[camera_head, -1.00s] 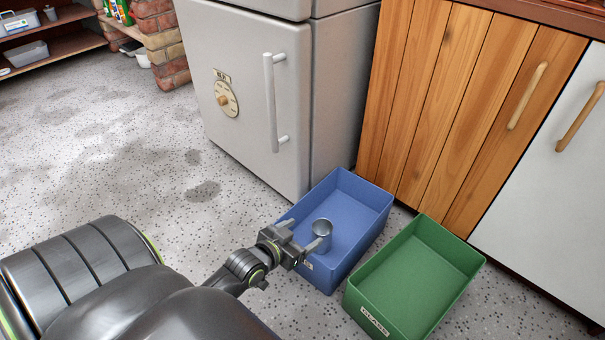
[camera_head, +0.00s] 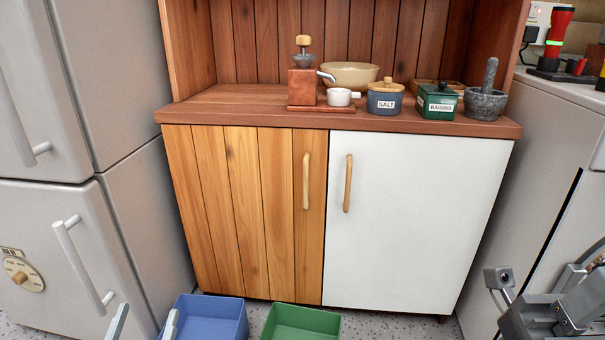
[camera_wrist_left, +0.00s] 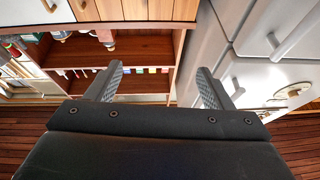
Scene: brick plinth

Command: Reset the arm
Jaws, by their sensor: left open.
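My left gripper (camera_head: 145,323) shows as two fingertips at the bottom edge of the head view, just left of and partly in front of the blue bin (camera_head: 218,312). In the left wrist view my left gripper (camera_wrist_left: 158,85) has its fingers wide apart with nothing between them. My right gripper (camera_head: 560,312) is partly in view at the lower right, cut off by the frame; its jaws are not clear. The metal cup is not in view.
A green bin (camera_head: 302,322) stands right of the blue one, before the wood and white cabinet (camera_head: 415,225). A grey fridge (camera_head: 135,220) stands left. The counter holds a grinder (camera_head: 303,85), a salt pot (camera_head: 385,97) and a mortar (camera_head: 484,102).

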